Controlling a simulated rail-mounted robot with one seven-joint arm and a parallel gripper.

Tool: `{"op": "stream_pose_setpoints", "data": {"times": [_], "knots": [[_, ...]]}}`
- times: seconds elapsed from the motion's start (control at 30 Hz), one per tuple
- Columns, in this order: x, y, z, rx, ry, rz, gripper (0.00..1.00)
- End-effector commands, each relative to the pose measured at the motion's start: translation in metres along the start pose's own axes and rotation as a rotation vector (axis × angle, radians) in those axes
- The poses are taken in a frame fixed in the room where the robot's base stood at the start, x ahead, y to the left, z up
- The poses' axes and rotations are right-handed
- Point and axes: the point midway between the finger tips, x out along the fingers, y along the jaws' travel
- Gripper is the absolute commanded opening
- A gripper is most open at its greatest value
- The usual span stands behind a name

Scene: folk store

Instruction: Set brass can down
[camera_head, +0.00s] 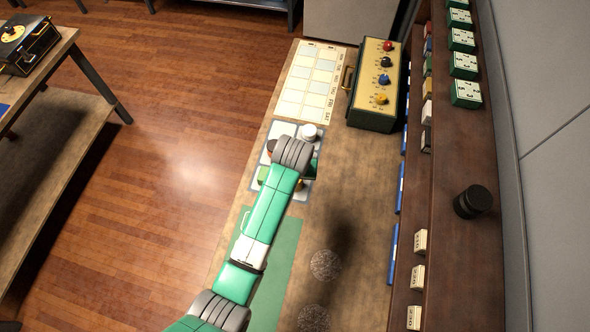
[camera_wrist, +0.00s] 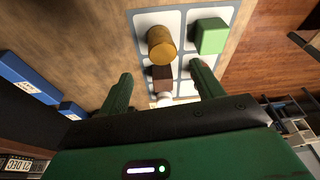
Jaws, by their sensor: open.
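In the wrist view, the brass can (camera_wrist: 161,43), a short golden cylinder, stands on a pale cell of the gridded mat (camera_wrist: 143,20). A green block (camera_wrist: 210,36) is on the cell to its right, and a dark brown block (camera_wrist: 162,77) is on the nearer side of the can. My gripper (camera_wrist: 161,78) is open, its two green fingers apart with nothing held between them. The can is beyond the fingertips, clear of both. In the head view my arm covers the gripper and much of the mat (camera_head: 284,129); the green block (camera_head: 263,173) shows at its left edge.
A white round piece (camera_head: 309,132) stands on the mat's far part. A yellow-fronted box with coloured knobs (camera_head: 380,85) stands at the far right of the counter. A calendar-like sheet (camera_head: 310,82) lies beyond the mat. Shelves (camera_head: 450,140) line the right side.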

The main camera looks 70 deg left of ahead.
Motion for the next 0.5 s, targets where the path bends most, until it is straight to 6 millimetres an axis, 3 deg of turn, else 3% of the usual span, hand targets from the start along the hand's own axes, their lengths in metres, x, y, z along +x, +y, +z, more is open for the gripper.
{"op": "stream_pose_setpoints", "data": {"times": [0.5], "knots": [[-0.0081, -0.0003, 0.0003, 0.0, -0.001, -0.001, 0.66]]}}
